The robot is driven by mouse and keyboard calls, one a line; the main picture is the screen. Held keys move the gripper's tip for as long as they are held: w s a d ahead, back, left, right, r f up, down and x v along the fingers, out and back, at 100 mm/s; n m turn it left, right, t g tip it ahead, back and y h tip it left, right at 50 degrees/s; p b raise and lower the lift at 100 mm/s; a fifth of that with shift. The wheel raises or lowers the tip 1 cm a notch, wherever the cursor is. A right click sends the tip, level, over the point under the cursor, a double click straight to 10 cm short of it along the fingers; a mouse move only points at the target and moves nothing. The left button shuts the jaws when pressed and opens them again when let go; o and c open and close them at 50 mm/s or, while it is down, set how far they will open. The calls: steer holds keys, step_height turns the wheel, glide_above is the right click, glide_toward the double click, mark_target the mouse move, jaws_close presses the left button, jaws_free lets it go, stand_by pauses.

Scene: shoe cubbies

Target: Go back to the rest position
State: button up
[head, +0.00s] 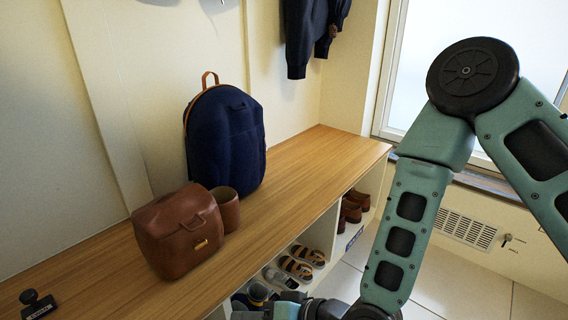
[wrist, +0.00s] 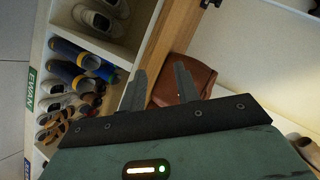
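My gripper (wrist: 161,82) shows in the wrist view with its two fingers apart and nothing between them. The brown leather bag (wrist: 196,84) lies beyond the fingers, partly hidden by one of them. In the head view my arm comes down at the right, and its wrist end is at the bottom edge, in front of the cubbies. The fingertips are not visible there. The brown bag (head: 178,236) stands on the wooden bench top (head: 317,158) in the head view.
A navy backpack (head: 226,142) and a brown cup (head: 227,208) stand near the bag. A black stamp-like object (head: 37,304) is at the front left. Cubbies below hold sandals (head: 296,267), brown shoes (head: 352,208) and blue shoes (wrist: 75,77). Tiled floor is open at right.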

steer(key=s+d+r+n+g+h, duration=0.2)
steer(key=s+d+r+n+h, duration=0.15)
steer(key=d+r+h, duration=0.5)
steer(key=s+d+r+n+g+h, duration=0.25)
steer(key=s+d+r, duration=0.3)
steer(key=d, duration=0.55)
step_height(320, 180, up, 36)
steer(key=p, duration=3.6)
steer(key=shift+w+r+h, duration=0.15)
steer(key=shift+h, duration=0.15)
steer(key=shift+t, duration=0.25)
